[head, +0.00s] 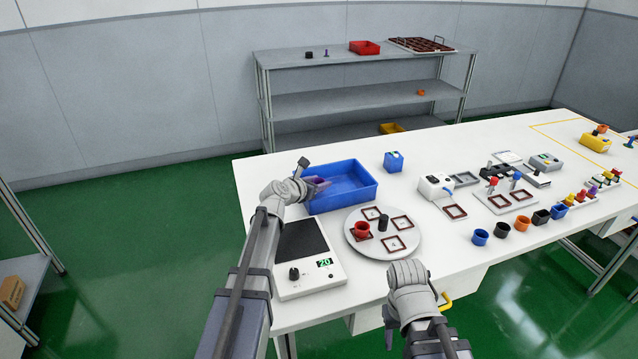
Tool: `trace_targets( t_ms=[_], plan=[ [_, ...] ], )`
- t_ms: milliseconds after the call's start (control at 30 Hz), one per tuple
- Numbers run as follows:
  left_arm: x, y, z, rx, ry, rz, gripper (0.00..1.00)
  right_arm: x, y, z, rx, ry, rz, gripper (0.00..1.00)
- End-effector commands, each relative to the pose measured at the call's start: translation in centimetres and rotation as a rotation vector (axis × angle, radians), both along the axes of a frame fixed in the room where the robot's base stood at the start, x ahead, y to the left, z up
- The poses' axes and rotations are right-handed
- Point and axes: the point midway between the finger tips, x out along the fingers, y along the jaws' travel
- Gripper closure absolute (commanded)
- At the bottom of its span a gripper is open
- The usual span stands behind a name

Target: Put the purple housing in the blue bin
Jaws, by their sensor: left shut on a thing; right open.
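The blue bin (362,196) is an open rectangular tray at the table's far left part. My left gripper (308,184) is at the bin's left end, over its rim, and is shut on the purple housing (320,182). Only part of the housing shows; the gripper hides the rest. It appears over the bin's left inside, but I cannot tell whether it touches the bin. My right gripper (408,275) is open at the table's front edge, away from the bin, and I see nothing held in it.
A scale (318,282) stands in front of the bin. A round turntable (407,243) with square frames and a red cup (362,230) is to its right. A small blue box (393,161) stands right of the bin. Several cups and fixtures fill the right side. A shelf (350,103) stands behind.

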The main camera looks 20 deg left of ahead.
Motion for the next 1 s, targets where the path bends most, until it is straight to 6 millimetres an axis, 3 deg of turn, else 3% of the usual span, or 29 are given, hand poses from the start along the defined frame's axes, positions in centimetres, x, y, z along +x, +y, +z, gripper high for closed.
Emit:
trace_targets(
  t_ms=[233,267,500,767,967,1000],
  plan=[
    [0.0,0.0,-0.4,0.000,0.000,0.000,1.00,0.0,0.0,-0.4,0.000,0.000,0.000,0.50],
    [0.0,0.0,-0.4,0.000,0.000,0.000,0.49,0.0,0.0,-0.4,0.000,0.000,0.000,0.50],
    [0.0,0.0,-0.4,0.000,0.000,0.000,0.23,0.0,0.0,-0.4,0.000,0.000,0.000,0.50],
    [0.0,0.0,-0.4,0.000,0.000,0.000,0.23,0.0,0.0,-0.4,0.000,0.000,0.000,0.50],
    [0.0,0.0,1.4,0.000,0.000,0.000,0.23,0.0,0.0,1.4,0.000,0.000,0.000,0.50],
    [-1.0,0.2,1.5,-0.001,0.000,0.001,0.23,0.0,0.0,1.6,0.000,0.000,0.000,0.50]
  ],
)
